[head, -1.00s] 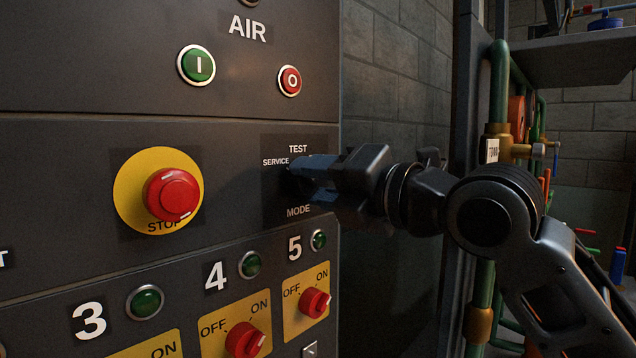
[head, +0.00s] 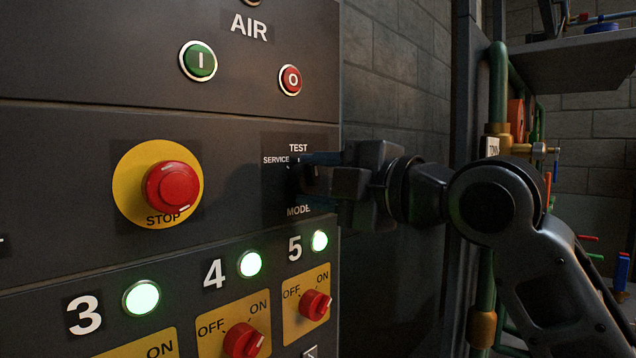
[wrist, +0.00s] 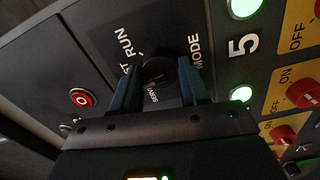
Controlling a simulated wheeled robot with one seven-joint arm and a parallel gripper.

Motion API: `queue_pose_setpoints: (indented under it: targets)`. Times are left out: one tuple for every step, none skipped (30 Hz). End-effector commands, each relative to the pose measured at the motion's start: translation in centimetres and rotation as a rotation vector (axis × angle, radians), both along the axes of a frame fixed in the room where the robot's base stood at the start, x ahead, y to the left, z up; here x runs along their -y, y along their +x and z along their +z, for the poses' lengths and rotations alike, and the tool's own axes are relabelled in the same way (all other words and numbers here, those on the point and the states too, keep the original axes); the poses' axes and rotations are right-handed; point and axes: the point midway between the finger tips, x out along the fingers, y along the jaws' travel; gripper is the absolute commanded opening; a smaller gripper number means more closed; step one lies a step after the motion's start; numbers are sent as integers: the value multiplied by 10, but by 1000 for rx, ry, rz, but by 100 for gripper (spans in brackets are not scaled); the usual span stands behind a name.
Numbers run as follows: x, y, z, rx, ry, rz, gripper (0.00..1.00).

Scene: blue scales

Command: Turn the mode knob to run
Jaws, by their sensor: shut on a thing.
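The mode knob (wrist: 158,72) is a dark round knob on a dark label plate. In the wrist view it sits between the two blue fingers of my gripper (wrist: 159,68), which is shut on it. RUN, the end of TEST, part of SERVICE and MODE are printed around it. In the head view my gripper (head: 308,172) reaches the panel from the right, one finger above the other, and hides most of the knob and the RUN label. TEST, SERVICE and MODE show there.
A red STOP button (head: 172,187) on a yellow disc is left of the knob. AIR buttons, green (head: 199,61) and red (head: 290,80), are above. Below are lit green lamps (head: 250,264) and red OFF/ON knobs (head: 314,305). Pipes (head: 498,85) stand behind my arm.

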Motion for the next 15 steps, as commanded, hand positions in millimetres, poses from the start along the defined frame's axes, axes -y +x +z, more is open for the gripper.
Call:
queue_pose_setpoints:
  targets:
    - [0,1,-2,-41,28,0,14]
    - [0,0,-2,-63,44,0,14]
    - [0,1,-1,-93,67,-1,14]
    - [0,1,-1,-115,85,-1,14]
    - [0,1,-1,-138,102,-1,14]
    - [0,1,-1,-168,126,-1,14]
    - [0,1,-1,-190,144,-1,14]
    - [0,1,-1,-213,162,-1,14]
    - [0,1,-1,-243,184,-1,14]
    - [0,1,-1,-266,202,-1,14]
    - [0,1,-1,-289,220,-1,14]
    - [0,1,-1,-319,242,-1,14]
    - [0,1,-1,-342,260,-1,14]
    - [0,1,-1,-364,276,-1,14]
    - [0,1,-1,-394,301,-2,14]
